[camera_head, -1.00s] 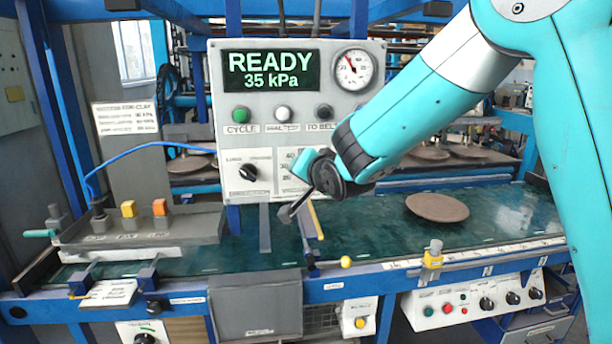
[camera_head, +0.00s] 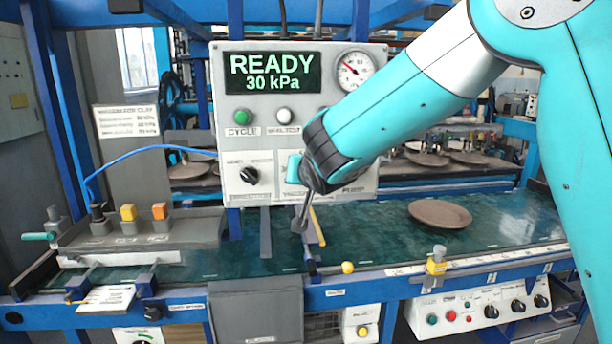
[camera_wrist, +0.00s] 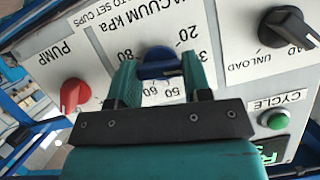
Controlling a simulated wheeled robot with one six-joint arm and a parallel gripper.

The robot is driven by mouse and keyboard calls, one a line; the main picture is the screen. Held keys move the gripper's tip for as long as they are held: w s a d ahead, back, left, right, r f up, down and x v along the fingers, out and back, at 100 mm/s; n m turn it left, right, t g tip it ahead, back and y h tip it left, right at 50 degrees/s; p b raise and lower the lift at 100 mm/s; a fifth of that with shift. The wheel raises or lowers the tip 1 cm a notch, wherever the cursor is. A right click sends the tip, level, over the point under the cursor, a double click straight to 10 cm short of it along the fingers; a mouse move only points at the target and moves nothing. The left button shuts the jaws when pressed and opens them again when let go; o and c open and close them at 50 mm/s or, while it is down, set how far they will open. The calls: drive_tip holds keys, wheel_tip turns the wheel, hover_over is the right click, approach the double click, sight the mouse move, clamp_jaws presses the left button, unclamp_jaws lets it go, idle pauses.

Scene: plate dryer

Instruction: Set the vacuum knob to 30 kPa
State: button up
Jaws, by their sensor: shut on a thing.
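The vacuum knob (camera_wrist: 158,62) is blue and sits on the white "VACUUM kPa" dial plate (camera_wrist: 150,35), which has numbers around it. My gripper (camera_wrist: 160,74) has a teal finger on either side of the knob and is shut on it. Part of the scale is covered by the fingers, and I cannot read the pointer against it. In the head view my arm hides the knob. The display (camera_head: 272,74) on the grey panel reads "READY 30 kPa". The round gauge (camera_head: 355,70) beside it has a red needle pointing up and left.
A red pump knob (camera_wrist: 75,94) and a black load/unload knob (camera_wrist: 288,28) flank the dial. The green cycle button (camera_head: 242,117) is above the black knob (camera_head: 249,175) in the head view. A brown plate (camera_head: 440,213) lies on the green belt (camera_head: 370,240) below.

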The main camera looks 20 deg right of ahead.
drive_tip(key=o, duration=0.9)
drive_tip(key=b+v, duration=0.3)
drive_tip(key=v, duration=1.4)
drive_tip(key=shift+s+r+b, duration=0.1)
drive_tip(key=shift+s+b, duration=0.1)
drive_tip(key=shift+b, duration=0.15)
